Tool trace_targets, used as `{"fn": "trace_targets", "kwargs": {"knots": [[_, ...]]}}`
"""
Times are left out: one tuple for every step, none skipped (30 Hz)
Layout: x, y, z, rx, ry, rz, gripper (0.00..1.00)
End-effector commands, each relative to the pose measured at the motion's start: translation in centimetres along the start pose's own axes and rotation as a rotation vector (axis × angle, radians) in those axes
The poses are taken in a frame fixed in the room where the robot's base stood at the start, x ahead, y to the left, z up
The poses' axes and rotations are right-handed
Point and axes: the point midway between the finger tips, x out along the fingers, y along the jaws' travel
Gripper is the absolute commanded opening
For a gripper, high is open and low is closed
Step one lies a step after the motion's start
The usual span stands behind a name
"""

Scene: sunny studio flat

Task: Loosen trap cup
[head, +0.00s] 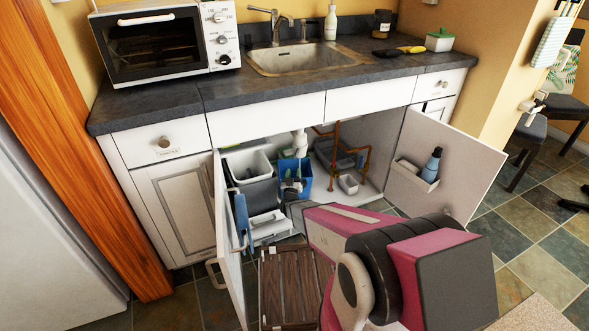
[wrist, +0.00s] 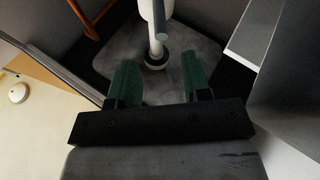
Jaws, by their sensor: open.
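The white drain pipe with the trap cup (head: 299,143) hangs under the sink inside the open cabinet in the head view. Its lower part is hard to make out there. In the wrist view, a wider white cylinder, likely the trap cup (wrist: 152,9), is at the top edge, joined to a thin white pipe ending at a dark collar (wrist: 156,59) on a grey surface. My gripper (wrist: 160,62) is open, its two green fingers apart with nothing held between them. The pipe shows in line with the gap. In the head view my arm reaches low into the cabinet.
Cabinet doors stand open at left (head: 229,240) and right (head: 445,165); the right one carries a holder with a bottle (head: 432,165). A blue bin (head: 305,172), a grey bin (head: 250,175) and copper pipes (head: 337,150) crowd the cabinet. A slatted wooden piece (head: 288,285) lies in front.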

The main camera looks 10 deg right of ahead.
Motion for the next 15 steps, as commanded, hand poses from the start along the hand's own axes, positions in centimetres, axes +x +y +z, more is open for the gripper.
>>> {"fn": "trace_targets", "kwargs": {"knots": [[-0.22,0.02,-0.02,0.0,0.0,0.0,0.44],[-0.28,0.02,-0.02,0.0,0.0,0.0,0.44],[-0.33,0.01,-0.02,0.0,0.0,0.0,0.44],[-0.33,0.0,-0.01,0.0,0.0,0.0,0.44],[-0.33,0.01,-0.01,0.0,0.001,0.0,0.44],[-0.32,0.0,-0.01,0.0,0.001,0.0,0.44],[-0.31,0.0,-0.01,0.0,0.001,0.0,0.44],[-0.31,0.0,-0.01,0.0,0.001,0.0,0.44],[-0.31,0.0,-0.01,0.0,0.001,0.0,0.44],[-0.3,-0.01,-0.01,0.0,0.001,0.0,0.38],[-0.29,0.0,-0.03,0.0,0.0,0.0,0.28],[-0.25,0.01,-0.09,0.001,-0.003,-0.003,0.15],[-0.18,0.03,-0.18,0.003,-0.008,-0.007,0.05],[-0.08,0.06,-0.31,0.005,-0.014,-0.013,0.0],[0.11,0.08,-0.51,0.009,-0.029,-0.026,0.0]]}}
